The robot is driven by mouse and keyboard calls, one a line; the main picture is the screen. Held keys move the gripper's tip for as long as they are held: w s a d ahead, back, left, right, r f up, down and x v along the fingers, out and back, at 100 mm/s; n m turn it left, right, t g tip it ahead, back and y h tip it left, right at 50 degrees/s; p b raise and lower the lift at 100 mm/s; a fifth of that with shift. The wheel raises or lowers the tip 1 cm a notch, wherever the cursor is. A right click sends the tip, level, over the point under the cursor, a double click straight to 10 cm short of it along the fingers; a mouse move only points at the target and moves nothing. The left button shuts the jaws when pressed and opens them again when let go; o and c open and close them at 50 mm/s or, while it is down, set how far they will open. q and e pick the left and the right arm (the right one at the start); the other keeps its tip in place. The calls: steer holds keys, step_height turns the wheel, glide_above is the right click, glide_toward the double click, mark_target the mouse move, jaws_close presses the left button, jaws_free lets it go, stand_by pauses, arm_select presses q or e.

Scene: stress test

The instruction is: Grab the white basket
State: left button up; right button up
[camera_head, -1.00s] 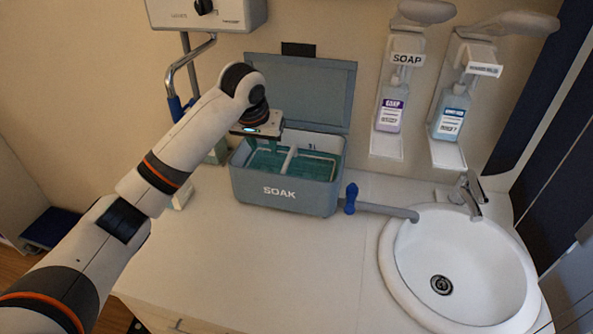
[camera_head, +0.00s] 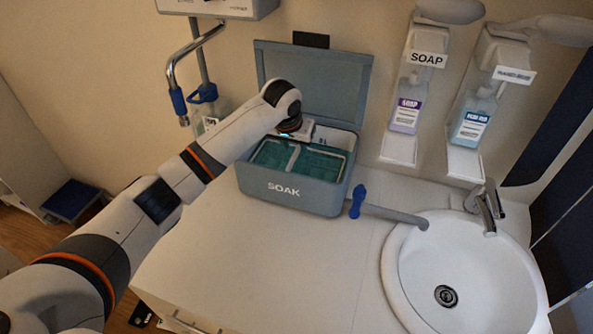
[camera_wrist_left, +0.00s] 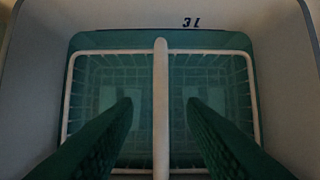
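The white basket (camera_head: 293,158) sits in teal liquid inside the grey-blue box marked SOAK (camera_head: 290,195), whose lid is open. In the left wrist view the basket's wire rim (camera_wrist_left: 210,51) and its raised white middle handle bar (camera_wrist_left: 160,75) show clearly. My left gripper (camera_wrist_left: 159,108) points down into the box in that view. Its two dark green fingers are apart, one on each side of the handle bar, with gaps to it. My right gripper is not in view.
A blue-handled lever (camera_head: 357,200) sits right of the box, beside a grey spout reaching the round white sink (camera_head: 395,262). The counter (camera_head: 270,265) in front of the box is clear.

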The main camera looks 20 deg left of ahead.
mark_target(296, 152)
arm_select(q)
steer(key=shift+s+p+x, duration=0.15)
steer(key=shift+p+x, duration=0.1)
steer(key=shift+x, duration=0.85)
steer(key=shift+s+p+x, duration=0.1)
steer(key=shift+p+x, duration=0.1)
steer(key=shift+x, duration=0.85)
steer(key=shift+c, duration=0.6)
jaws_close()
